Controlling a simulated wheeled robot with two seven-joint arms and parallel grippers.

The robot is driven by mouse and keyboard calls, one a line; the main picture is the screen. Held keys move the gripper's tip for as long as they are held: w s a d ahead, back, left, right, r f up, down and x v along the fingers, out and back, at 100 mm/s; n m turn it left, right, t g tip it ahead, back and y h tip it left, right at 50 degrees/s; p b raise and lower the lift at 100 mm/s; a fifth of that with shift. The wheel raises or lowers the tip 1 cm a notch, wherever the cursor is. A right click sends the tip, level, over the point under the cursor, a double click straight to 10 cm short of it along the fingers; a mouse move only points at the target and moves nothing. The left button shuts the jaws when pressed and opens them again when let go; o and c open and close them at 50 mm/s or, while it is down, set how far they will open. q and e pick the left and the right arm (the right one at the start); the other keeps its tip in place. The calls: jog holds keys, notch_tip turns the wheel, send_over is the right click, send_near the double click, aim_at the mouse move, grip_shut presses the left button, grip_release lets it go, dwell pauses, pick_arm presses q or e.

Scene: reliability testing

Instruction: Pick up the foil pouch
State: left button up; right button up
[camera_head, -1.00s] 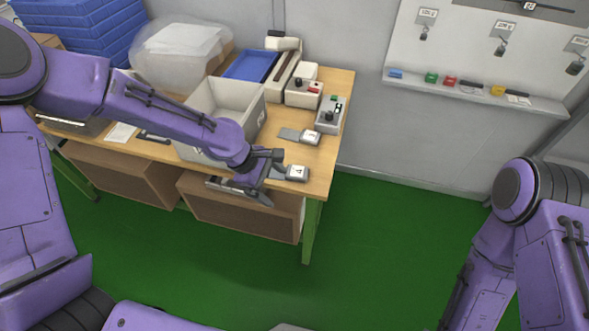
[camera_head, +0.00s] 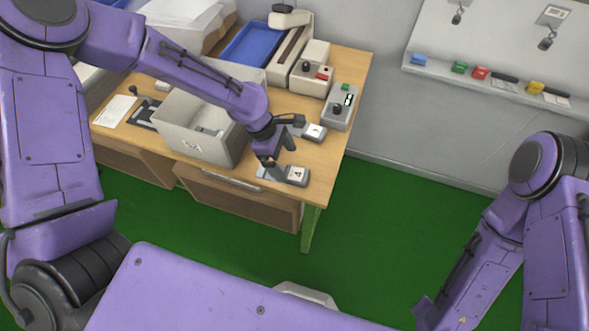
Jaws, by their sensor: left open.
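A small flat silvery piece (camera_head: 264,172), which looks like the foil pouch, lies at the table's front right, against a grey block marked 4 (camera_head: 297,175). It is partly hidden by a finger of my left gripper (camera_head: 287,148). That gripper is open and empty, above the table between the block marked 4 and another numbered block (camera_head: 313,132). One finger points down near the silvery piece; I cannot tell whether they touch. Another flat grey piece beside the farther block is partly hidden by the gripper. My right gripper is out of view.
A grey bin (camera_head: 190,140) stands just left of my left gripper, under the forearm, with a small grey item inside. A control box (camera_head: 340,108) and a white device (camera_head: 310,75) stand behind. The wooden table's (camera_head: 325,165) right edge is close; green floor lies beyond.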

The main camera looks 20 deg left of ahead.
aim_at(297, 174)
pick_arm(q)
jog(key=x, duration=0.4)
jog(key=p+x, duration=0.1)
jog(key=x, duration=0.1)
jog(key=shift+w+d+f, duration=0.2)
jog(key=shift+d+f, duration=0.05)
jog(key=shift+d, duration=0.2)
jog(key=c, duration=1.1)
